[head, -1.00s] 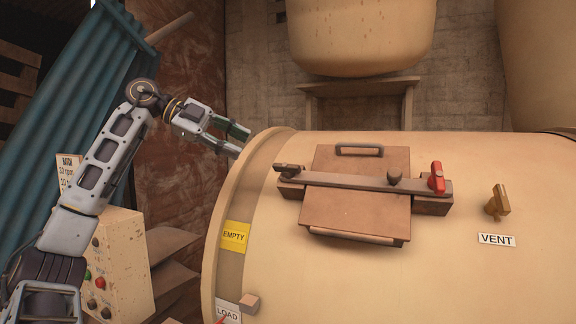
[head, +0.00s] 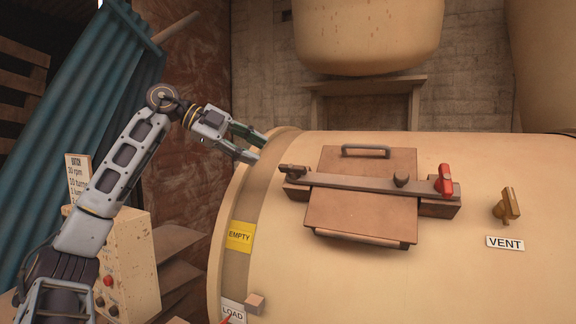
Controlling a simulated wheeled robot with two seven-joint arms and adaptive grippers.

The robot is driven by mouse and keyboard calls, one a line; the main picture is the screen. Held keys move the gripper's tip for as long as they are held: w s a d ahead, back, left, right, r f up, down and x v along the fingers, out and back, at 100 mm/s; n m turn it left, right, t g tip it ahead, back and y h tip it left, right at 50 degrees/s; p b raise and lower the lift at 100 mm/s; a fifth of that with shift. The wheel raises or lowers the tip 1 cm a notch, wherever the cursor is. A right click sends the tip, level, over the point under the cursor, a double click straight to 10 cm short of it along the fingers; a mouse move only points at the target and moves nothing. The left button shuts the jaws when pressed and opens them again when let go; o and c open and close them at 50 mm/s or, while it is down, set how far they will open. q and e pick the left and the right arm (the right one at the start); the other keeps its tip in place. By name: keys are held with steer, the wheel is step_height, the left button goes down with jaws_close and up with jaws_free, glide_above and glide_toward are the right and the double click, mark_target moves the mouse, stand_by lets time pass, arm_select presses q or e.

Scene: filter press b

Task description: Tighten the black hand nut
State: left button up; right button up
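A dark hand nut (head: 293,171) sits at the left end of a flat bar (head: 370,184) that lies across a brown hatch cover (head: 350,212) on the cream drum. My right gripper is not in view.
The cream drum (head: 480,270) fills the right and centre. A brass vent handle (head: 507,206) sticks up at the right. A grey loop handle (head: 366,150) rises from the hatch cover. A control box (head: 130,260) with buttons stands at the lower left.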

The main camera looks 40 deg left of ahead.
mark_target(288, 166)
arm_select(q)
steer(key=p+x, duration=0.3)
steer(key=x, duration=0.7)
steer(key=shift+w+d+f, duration=0.1)
steer(key=shift+w, duration=0.1)
steer(key=shift+c, duration=0.5)
jaws_close()
